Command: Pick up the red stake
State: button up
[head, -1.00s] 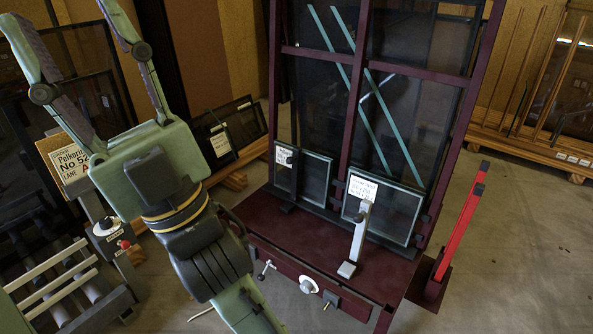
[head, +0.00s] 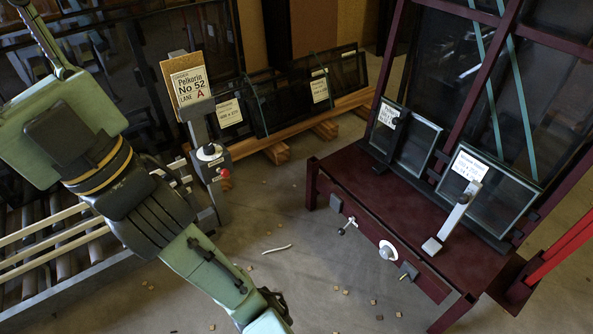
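Red bars (head: 562,248), which look like the red stake, show at the right edge of the head view. They lean up to the right from the low dark red holder (head: 515,290) beside the large frame, and their upper part is cut off. My gripper (head: 40,40) is at the top left, far from them. One finger shows, spread outward from the green palm; its tip and the other finger are out of the picture. No object shows in the visible part of the gripper.
The dark red tilting frame (head: 345,178) stands between my gripper and the red bars, with small glass panes and a pale lever (head: 455,215) on its ledge. A control post with a sign (head: 190,88) and a roller conveyor (head: 50,240) are left. Small scraps dot the open floor (head: 310,270).

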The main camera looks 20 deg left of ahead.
aim_at(586, 232)
jog(key=i+l+z, duration=0.35)
jog(key=l, duration=0.25)
jog(key=i+l+z, duration=0.7)
jog(key=i+l, duration=0.15)
